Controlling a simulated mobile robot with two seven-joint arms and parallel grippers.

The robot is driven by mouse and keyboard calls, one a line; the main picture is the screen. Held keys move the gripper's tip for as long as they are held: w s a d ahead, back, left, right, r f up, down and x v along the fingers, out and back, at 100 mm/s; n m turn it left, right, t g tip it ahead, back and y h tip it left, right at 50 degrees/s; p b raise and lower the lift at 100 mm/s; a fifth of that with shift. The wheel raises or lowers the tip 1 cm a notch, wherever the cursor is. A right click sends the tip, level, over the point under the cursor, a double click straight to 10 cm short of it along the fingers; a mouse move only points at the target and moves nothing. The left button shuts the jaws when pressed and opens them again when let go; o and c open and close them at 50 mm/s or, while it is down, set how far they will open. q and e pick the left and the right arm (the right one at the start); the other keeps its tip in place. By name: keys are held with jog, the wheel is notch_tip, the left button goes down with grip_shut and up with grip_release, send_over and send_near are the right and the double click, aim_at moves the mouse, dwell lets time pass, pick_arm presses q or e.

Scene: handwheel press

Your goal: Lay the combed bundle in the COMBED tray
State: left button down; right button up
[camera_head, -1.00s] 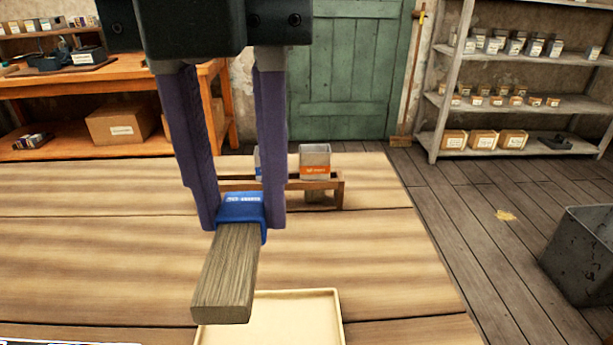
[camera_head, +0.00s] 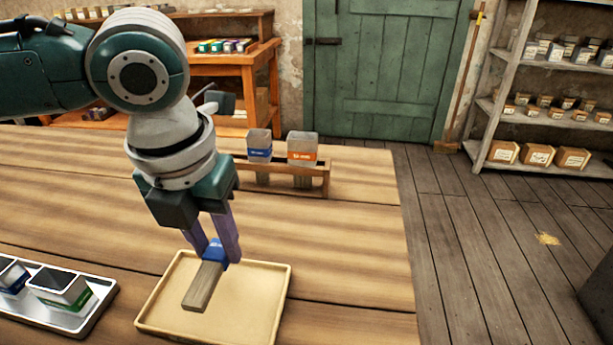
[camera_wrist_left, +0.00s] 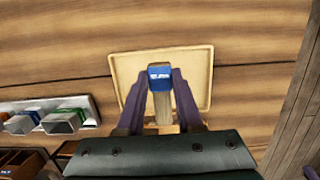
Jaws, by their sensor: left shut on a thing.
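The bundle (camera_head: 203,287) is a grey-brown block of fibres with a blue labelled band (camera_head: 215,250) at one end. My left gripper (camera_head: 220,254) is shut on it at the band, with purple fingers on either side. The bundle is over a shallow cream tray (camera_head: 262,318) on the wooden table; I cannot tell whether it touches the tray floor. In the left wrist view the blue band (camera_wrist_left: 160,76) sits between the fingers, over the same tray (camera_wrist_left: 203,62). No label on the tray is readable. My right gripper is not in view.
A metal tray (camera_head: 103,300) with banded blocks stands at the front left. A wooden rack (camera_head: 318,180) holding blue-banded and orange-banded blocks (camera_head: 302,150) stands beyond the cream tray. The table (camera_head: 350,255) is clear to the right of the cream tray.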

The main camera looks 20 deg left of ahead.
pick_arm(q)
jog(key=shift+f+b, duration=0.55)
jog(key=shift+f, duration=0.2)
jog(key=shift+r, duration=0.1)
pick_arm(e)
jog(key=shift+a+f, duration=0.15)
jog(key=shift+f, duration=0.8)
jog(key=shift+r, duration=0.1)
pick_arm(q)
jog(key=shift+r+p, duration=0.1)
jog(key=shift+p, duration=0.25)
jog(key=shift+d, duration=0.1)
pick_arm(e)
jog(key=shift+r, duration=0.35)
pick_arm(q)
jog(key=shift+p, duration=0.4)
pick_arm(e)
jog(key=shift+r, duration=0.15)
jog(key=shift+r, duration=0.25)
pick_arm(q)
jog(key=shift+f, duration=0.25)
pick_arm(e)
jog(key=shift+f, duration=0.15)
